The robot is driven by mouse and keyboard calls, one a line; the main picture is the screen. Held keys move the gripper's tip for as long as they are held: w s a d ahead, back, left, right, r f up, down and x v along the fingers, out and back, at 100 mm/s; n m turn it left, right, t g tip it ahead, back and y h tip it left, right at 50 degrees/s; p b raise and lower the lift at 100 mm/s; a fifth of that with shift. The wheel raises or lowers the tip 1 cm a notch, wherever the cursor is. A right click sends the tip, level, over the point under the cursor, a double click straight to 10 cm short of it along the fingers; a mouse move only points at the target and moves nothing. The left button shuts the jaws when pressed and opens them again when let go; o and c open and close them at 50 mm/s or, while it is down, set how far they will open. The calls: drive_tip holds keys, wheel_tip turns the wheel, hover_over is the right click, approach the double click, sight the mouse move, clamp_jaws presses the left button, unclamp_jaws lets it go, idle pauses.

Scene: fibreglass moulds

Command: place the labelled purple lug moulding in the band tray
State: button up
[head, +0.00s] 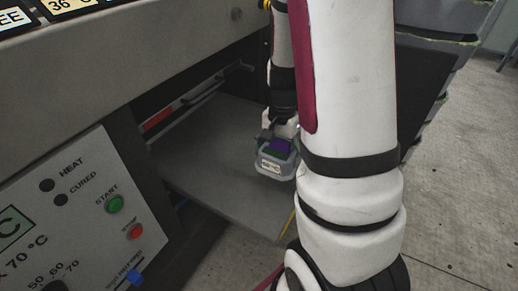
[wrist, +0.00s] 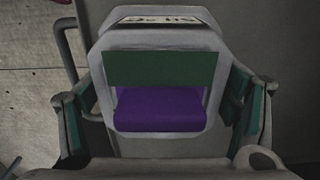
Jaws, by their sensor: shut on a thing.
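The lug moulding (head: 276,166) is a grey rounded block with a purple part and a white label on its face. The label's writing is too small to read. In the wrist view the moulding (wrist: 160,112) shows its purple face inside a grey frame, below a dark green band. The label is foreshortened at the top. My gripper (head: 279,140) is shut on the moulding, with green-padded fingers at its left and right sides in the wrist view. The moulding is over a grey shelf; I cannot tell whether it touches. I cannot make out the band tray.
The grey shelf (head: 225,150) extends from an opening under a grey machine body. A control panel (head: 85,215) with green and red buttons stands at the left. Dark panels lie right of my arm. Concrete floor (head: 455,170) is clear at the right.

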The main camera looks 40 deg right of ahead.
drive_tip(key=w, duration=0.2)
drive_tip(key=w+d+b, duration=0.1)
drive_tip(key=w, duration=0.2)
drive_tip(key=w+f, duration=0.1)
drive_tip(key=w, duration=0.2)
drive_tip(key=shift+w+d+b, duration=0.2)
drive_tip(key=shift+d+b, duration=0.05)
drive_tip(key=shift+b, duration=0.1)
drive_tip(key=shift+f+b, duration=1)
drive_tip(key=shift+f, duration=0.7)
drive_tip(key=shift+f, duration=0.15)
drive_tip(key=o, duration=1.3)
